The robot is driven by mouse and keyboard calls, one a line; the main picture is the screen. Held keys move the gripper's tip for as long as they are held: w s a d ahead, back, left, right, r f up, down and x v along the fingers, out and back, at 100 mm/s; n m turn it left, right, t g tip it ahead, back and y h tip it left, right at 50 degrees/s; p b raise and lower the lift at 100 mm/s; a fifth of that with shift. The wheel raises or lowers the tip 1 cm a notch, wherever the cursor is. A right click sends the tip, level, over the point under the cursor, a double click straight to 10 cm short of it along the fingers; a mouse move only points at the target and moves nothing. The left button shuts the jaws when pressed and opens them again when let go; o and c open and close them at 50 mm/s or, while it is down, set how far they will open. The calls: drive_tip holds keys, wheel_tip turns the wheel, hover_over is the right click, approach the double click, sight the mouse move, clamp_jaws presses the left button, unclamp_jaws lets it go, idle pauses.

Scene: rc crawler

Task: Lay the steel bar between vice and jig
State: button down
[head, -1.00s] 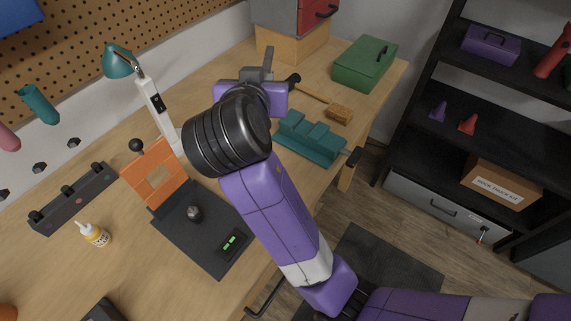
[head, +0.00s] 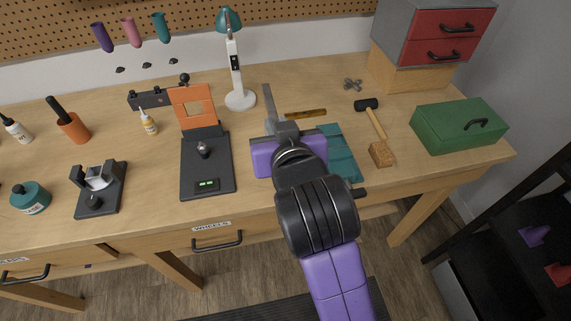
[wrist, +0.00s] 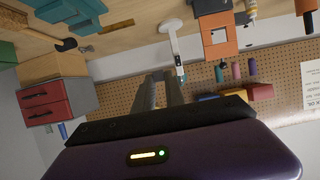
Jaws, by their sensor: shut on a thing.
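My gripper (head: 274,108) is over the right half of the workbench, raised and shut. A slim grey length, seemingly the steel bar (head: 268,98), points from it toward the back wall. In the wrist view two grey prongs (wrist: 160,90) point at the pegboard, and I cannot clearly separate bar from fingers. The teal stepped block with a black handle, seemingly the vice (head: 342,155), stands right of my gripper, partly hidden by it. The black base with an orange upright, seemingly the jig (head: 207,178), stands left of my gripper, with a small knob and a green display.
A white lamp (head: 239,98) stands behind my gripper. A brass-coloured strip (head: 305,113) lies behind the teal block. A mallet (head: 368,104), cork block (head: 381,154) and green toolbox (head: 458,127) are to the right. A black stand (head: 100,190) and bottles are to the left.

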drive_tip(key=f, duration=1.9)
drive_tip(key=shift+w+a+f+p, duration=0.1)
drive_tip(key=shift+a+f+p, duration=0.1)
drive_tip(key=shift+p, duration=0.15)
drive_tip(key=shift+f, duration=0.2)
drive_tip(key=shift+f+b, duration=0.45)
drive_tip(key=shift+f, duration=0.1)
drive_tip(key=c, duration=1.4)
unclamp_jaws()
drive_tip(key=shift+d+f, duration=0.1)
drive_tip(key=shift+f, duration=0.15)
drive_tip(key=shift+r+p, duration=0.45)
drive_tip(key=shift+s+d, duration=0.2)
drive_tip(key=shift+s, duration=0.25)
drive_tip(key=v, duration=0.3)
drive_tip(key=b+v, duration=0.1)
drive_tip(key=v, duration=0.3)
drive_tip(key=r+v, duration=0.1)
drive_tip(key=v, duration=0.3)
drive_tip(key=shift+a, duration=0.15)
